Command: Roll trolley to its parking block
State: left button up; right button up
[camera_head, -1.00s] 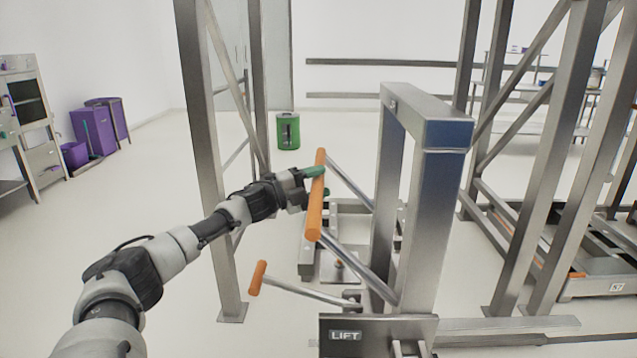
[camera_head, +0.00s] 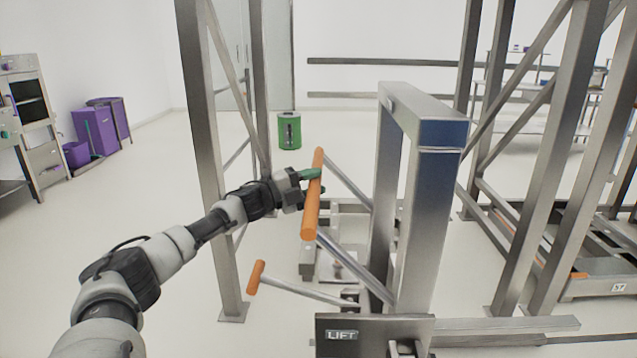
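The trolley (camera_head: 397,100) is a steel frame with a blue panel on its upright and a LIFT plate on its lower box. Its orange push-bar grip (camera_head: 312,215) sits at the ends of slanted steel bars, left of the upright. A second orange-tipped lever (camera_head: 256,278) is lower down. My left gripper (camera_head: 314,181) is at the upper part of the push-bar grip. Its green fingers lie on either side of the bar, and it looks shut on it. My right gripper is out of view. I cannot make out the parking block with certainty.
A steel rack post (camera_head: 208,160) stands left of the trolley, close to my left arm. More rack posts (camera_head: 545,160) and a low frame (camera_head: 600,285) stand at right. A green bin (camera_head: 289,131) is behind. Purple bins (camera_head: 95,131) are far left. Floor at left is open.

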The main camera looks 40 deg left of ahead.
pick_arm(q)
jog(key=o, duration=0.3)
jog(key=shift+s+a, duration=0.2)
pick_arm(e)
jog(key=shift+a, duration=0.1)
pick_arm(q)
jog(key=shift+d, duration=0.1)
jog(key=shift+s+f, duration=0.1)
jog(key=shift+s, duration=0.05)
jog(key=b+v, duration=0.2)
jog(key=v, duration=0.8)
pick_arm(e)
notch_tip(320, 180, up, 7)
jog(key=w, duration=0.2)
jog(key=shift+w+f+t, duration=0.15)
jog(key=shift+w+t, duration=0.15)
pick_arm(q)
jog(key=shift+s, duration=0.15)
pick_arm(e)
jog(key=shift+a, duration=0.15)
pick_arm(q)
jog(key=shift+a, duration=0.25)
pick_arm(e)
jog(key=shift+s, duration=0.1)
